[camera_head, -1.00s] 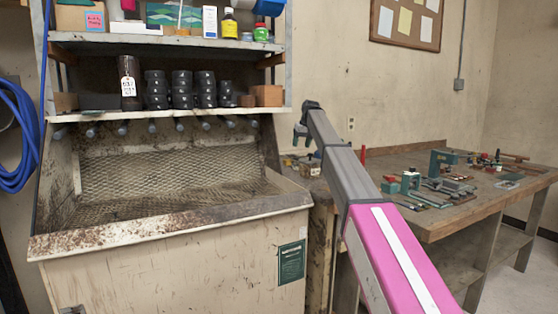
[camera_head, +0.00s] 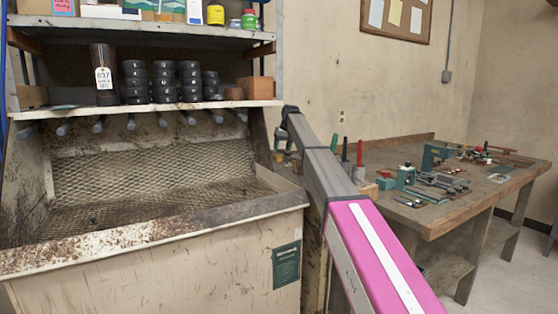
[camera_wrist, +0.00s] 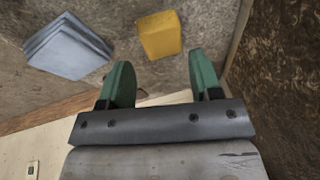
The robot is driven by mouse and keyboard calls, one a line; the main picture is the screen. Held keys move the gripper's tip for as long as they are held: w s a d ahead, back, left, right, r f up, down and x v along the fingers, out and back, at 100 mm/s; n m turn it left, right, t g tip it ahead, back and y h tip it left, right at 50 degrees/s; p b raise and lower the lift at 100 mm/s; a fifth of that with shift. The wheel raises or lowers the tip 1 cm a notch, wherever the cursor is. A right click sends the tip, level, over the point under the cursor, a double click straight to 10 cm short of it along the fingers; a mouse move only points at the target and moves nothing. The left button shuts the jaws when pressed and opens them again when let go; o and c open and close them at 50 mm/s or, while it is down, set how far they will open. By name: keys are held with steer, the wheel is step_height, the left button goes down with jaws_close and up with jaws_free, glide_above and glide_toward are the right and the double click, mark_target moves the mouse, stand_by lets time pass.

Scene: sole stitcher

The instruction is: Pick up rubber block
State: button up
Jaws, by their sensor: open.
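In the wrist view a yellow block (camera_wrist: 160,35) lies on a worn brown surface, just beyond my fingertips. It may be the rubber block; its material cannot be told. My gripper (camera_wrist: 160,78) has two green fingers, spread apart with nothing between them. The yellow block is ahead of the gap and apart from both fingers. In the head view my gripper (camera_head: 283,131) is small and dark at the far end of my arm, near the left end of the workbench. The block cannot be made out there.
A blue-grey stack of flat pieces (camera_wrist: 68,47) lies left of the yellow block. The workbench (camera_head: 440,217) holds several tools. A cabinet with a mesh-backed tray (camera_head: 150,170) stands left, under a shelf (camera_head: 150,108) with dark round stacks. A wall rises behind the bench.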

mark_target(280, 155)
steer(key=x, duration=0.5)
steer(key=shift+r, duration=0.1)
steer(key=c, duration=0.6)
steer(key=shift+w+d+r, duration=0.1)
steer(key=shift+w+r, duration=0.05)
steer(key=shift+r, duration=0.3)
step_height(280, 155, up, 7)
steer(key=shift+f, duration=0.2)
steer(key=w+d, duration=1.1)
steer(key=d, duration=0.5)
steer(key=shift+f, duration=0.25)
steer(key=shift+d, duration=0.15)
steer(key=shift+o, duration=0.4)
